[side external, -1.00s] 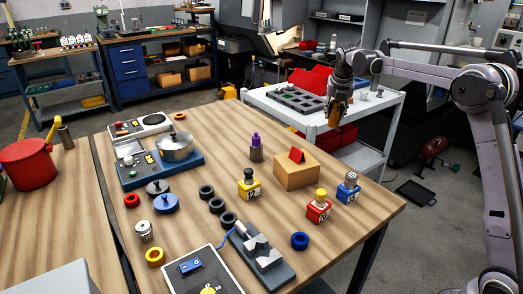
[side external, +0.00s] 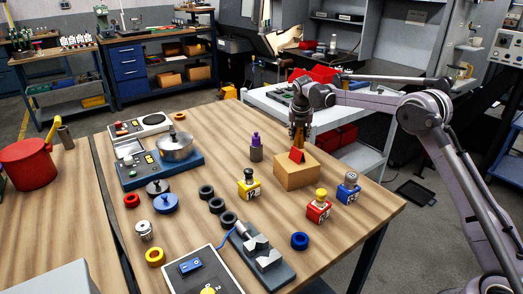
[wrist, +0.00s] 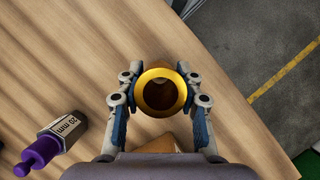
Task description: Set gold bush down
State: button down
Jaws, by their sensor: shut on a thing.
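The gold bush (wrist: 184,92) is a round ring seen end-on in the wrist view, with brown wood showing through its bore. My gripper (wrist: 160,94) is shut on it, one finger on each side. In the side view my gripper (side external: 298,134) points down at the far side of the wooden box. The bush is hard to make out there, and its lower end is hidden behind the box. I cannot tell whether it touches the wooden table (side external: 340,205). The table's right and far edges are near it.
The box (side external: 295,175) bears a red piece (side external: 297,155), close to my gripper. A purple-handled plug gauge (side external: 256,147) stands to the left; the wrist view shows its "20 mm" label (wrist: 66,124). Yellow (side external: 248,187), red (side external: 318,210) and blue (side external: 348,190) blocks stand nearer the camera.

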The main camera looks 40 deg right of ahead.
jog(key=shift+f, duration=0.55)
jog(key=shift+f, duration=0.15)
jog(key=c, duration=0.9)
grip_release()
jog(key=shift+o, duration=0.2)
